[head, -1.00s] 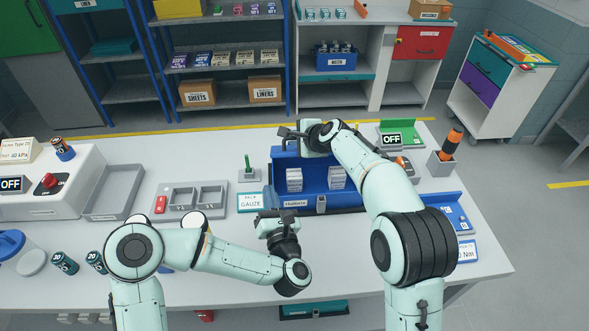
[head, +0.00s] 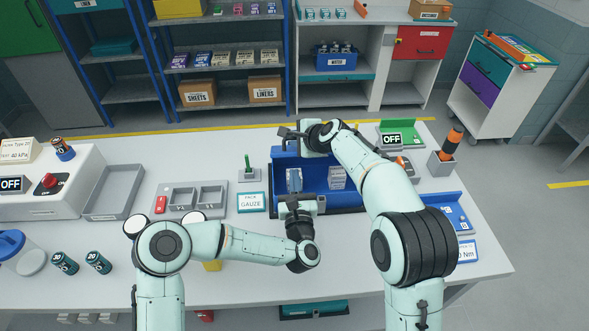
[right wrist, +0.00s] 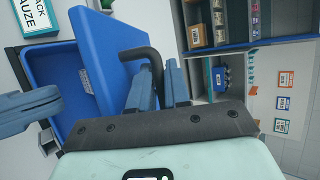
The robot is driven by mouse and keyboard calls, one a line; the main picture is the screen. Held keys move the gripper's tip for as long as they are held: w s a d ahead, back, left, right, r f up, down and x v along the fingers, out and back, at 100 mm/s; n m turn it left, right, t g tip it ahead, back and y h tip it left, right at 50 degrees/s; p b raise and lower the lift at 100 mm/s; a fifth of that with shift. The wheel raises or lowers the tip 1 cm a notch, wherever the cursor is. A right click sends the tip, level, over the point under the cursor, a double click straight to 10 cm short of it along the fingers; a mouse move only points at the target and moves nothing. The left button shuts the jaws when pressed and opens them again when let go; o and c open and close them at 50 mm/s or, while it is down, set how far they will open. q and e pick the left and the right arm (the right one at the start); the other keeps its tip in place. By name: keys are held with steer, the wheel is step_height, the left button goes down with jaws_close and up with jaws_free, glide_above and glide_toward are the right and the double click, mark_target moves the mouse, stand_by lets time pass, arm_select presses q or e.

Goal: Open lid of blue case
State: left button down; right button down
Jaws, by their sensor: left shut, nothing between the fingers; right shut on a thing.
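The blue case (head: 338,203) stands on the white table with its lid (head: 343,172) raised at the back. White packs (head: 338,178) are inside. My right gripper (head: 308,138) is at the lid's top edge; in the right wrist view its fingers (right wrist: 158,85) are shut on the dark lid handle (right wrist: 153,58). The lid also shows upright there (right wrist: 108,55). My left gripper (head: 294,184) is shut and empty over the case's front left part, partly covering the packs there. Its fingers show at the left edge of the right wrist view (right wrist: 30,108).
A gauze label (head: 251,202) and a small stand with a green peg (head: 248,172) are left of the case. Grey trays (head: 113,192) lie farther left.

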mark_target(293, 156)
arm_select(q)
steer(key=shift+w+r, duration=0.35)
steer(key=shift+r, duration=0.25)
steer(key=shift+w+r, duration=0.35)
steer(key=shift+r, duration=0.25)
steer(key=shift+w+r, duration=0.45)
steer(key=shift+r, duration=0.15)
arm_select(e)
steer(key=shift+a+f, duration=0.15)
steer(key=c, duration=1.4)
jaws_free()
steer(key=shift+c, duration=0.2)
steer(key=shift+s, duration=0.1)
